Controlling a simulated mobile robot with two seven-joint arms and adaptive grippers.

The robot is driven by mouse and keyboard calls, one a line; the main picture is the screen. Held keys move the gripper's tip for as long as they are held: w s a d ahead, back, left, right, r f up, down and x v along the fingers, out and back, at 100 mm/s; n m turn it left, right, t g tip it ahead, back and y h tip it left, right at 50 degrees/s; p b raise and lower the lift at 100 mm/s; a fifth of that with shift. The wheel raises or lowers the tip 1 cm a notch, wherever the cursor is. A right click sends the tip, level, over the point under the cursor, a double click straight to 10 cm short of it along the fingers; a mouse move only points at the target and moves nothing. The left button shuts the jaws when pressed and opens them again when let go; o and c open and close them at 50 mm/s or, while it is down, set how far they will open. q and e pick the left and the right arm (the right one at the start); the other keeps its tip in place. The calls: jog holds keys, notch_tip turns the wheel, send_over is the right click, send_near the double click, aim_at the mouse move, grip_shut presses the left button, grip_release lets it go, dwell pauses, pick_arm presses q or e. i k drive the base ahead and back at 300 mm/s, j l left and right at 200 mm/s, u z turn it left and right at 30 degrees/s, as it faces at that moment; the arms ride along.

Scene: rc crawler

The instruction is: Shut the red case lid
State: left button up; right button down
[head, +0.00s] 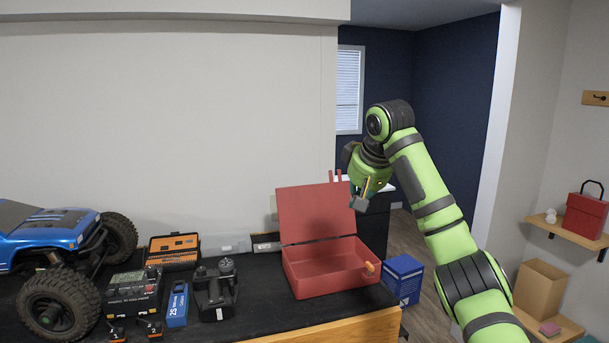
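The red case (326,286) stands at the right end of the black-topped bench, its tray empty as far as I can see. Its red lid (312,216) is open, standing up along the back edge and leaning slightly backward. My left gripper is not in view.
A blue RC crawler (45,235), a black charger (133,293), a blue box (177,305), a black transmitter (215,290) and an orange tool case (173,250) fill the left of the bench (262,303). A blue carton (403,279) is right of the red case.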

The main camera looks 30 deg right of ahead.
aim_at(306, 212)
jog(key=i+l, duration=0.2)
jog(key=i, duration=0.2)
jog(key=i+l, duration=0.2)
jog(key=i, duration=0.15)
jog(key=i+l, duration=0.25)
jog(key=i, duration=0.15)
